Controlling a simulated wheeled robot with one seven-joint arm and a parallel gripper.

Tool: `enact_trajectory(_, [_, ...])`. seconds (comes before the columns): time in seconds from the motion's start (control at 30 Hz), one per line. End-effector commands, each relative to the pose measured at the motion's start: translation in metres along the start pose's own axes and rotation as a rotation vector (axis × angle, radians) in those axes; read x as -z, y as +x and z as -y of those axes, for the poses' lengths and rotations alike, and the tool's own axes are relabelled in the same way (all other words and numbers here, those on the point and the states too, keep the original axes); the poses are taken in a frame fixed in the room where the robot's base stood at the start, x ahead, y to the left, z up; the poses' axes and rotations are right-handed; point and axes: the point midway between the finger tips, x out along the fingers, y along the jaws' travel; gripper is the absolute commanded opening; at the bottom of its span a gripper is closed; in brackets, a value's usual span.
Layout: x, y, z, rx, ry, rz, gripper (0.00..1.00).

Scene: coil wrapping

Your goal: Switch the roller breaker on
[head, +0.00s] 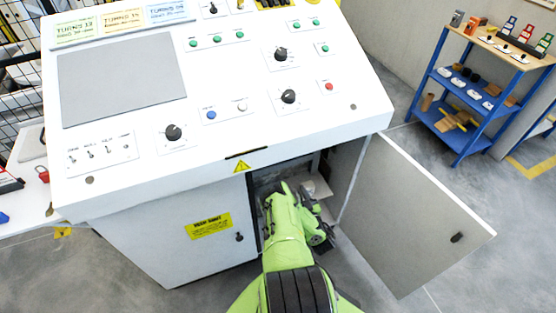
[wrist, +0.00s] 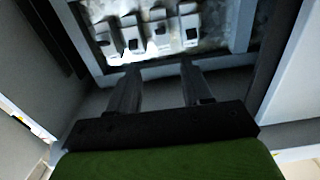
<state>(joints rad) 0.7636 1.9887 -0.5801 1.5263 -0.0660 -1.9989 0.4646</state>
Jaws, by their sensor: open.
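A row of several pale grey breakers (wrist: 160,36) shows in the wrist view, set in a framed panel (wrist: 160,70) inside the cabinet. Each has a small dark part at its lower end. I see no readable labels, so I cannot tell which one is the roller breaker, or which are on. My gripper (wrist: 158,72) is open and empty, its two dark fingers pointing at the panel just below the middle breakers. I cannot tell if the fingertips touch anything. In the head view my green arm reaches into the cabinet opening (head: 262,180) and hides the breakers.
The cabinet's right door (head: 415,215) stands wide open to the right of my arm. The left door (head: 175,240), with a yellow label, is shut. The white control console (head: 130,190) overhangs the opening. A blue shelf cart (head: 470,125) stands at the back right.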

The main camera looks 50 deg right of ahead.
Motion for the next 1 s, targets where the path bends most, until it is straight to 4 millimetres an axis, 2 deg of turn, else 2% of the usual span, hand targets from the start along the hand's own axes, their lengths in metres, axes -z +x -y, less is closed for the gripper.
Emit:
enact_trajectory(0.03, [-0.005,0.004,0.000,0.002,-0.002,-0.001,0.49])
enact_trajectory(0.23, [-0.008,0.025,0.001,0.001,-0.002,-0.003,0.49])
enact_trajectory(0.87, [-0.008,0.051,0.001,0.000,0.001,-0.003,0.49])
enact_trajectory(1.0, [-0.004,0.090,0.002,0.006,-0.002,-0.005,0.49])
